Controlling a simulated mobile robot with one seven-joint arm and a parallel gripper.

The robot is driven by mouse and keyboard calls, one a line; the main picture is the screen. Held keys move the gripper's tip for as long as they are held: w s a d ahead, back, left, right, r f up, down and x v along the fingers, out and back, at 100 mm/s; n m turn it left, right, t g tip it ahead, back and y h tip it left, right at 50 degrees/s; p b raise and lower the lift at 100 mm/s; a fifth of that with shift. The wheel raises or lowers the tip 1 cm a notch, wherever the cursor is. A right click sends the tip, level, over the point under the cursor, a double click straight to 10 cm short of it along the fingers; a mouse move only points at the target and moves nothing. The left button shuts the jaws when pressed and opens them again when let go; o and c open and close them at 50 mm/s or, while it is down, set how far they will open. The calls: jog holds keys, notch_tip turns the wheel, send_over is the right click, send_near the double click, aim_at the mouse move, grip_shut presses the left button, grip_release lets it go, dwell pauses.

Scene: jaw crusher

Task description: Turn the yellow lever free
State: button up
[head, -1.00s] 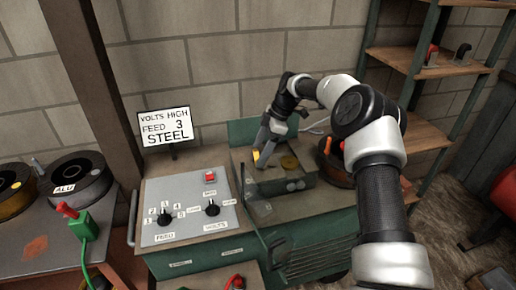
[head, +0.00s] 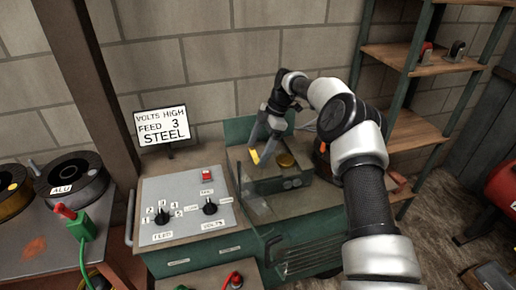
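The yellow lever (head: 254,157) is a small yellow bar on the welding machine's feed compartment, right of the control panel. My gripper (head: 258,146) points down at the lever from above and behind, with its fingertips at or very close to it. The fingers are small and partly merge with the lever, so I cannot tell whether they touch or grip it. A brass-coloured round part (head: 286,160) sits just right of the lever.
The control panel (head: 186,208) has two black knobs and a red switch. A sign (head: 161,125) reads VOLTS HIGH, FEED 3, STEEL. A clear cover (head: 254,205) stands open in front of the compartment. Wire spools, one labelled ALU (head: 73,181), lie at left. Shelves (head: 420,58) stand at right.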

jog(key=shift+o, duration=0.3)
jog(key=shift+r, duration=0.1)
jog(key=p+v, duration=0.6)
jog(key=v, duration=1.1)
jog(key=shift+p, duration=0.35)
jog(key=shift+w+d+r, duration=0.1)
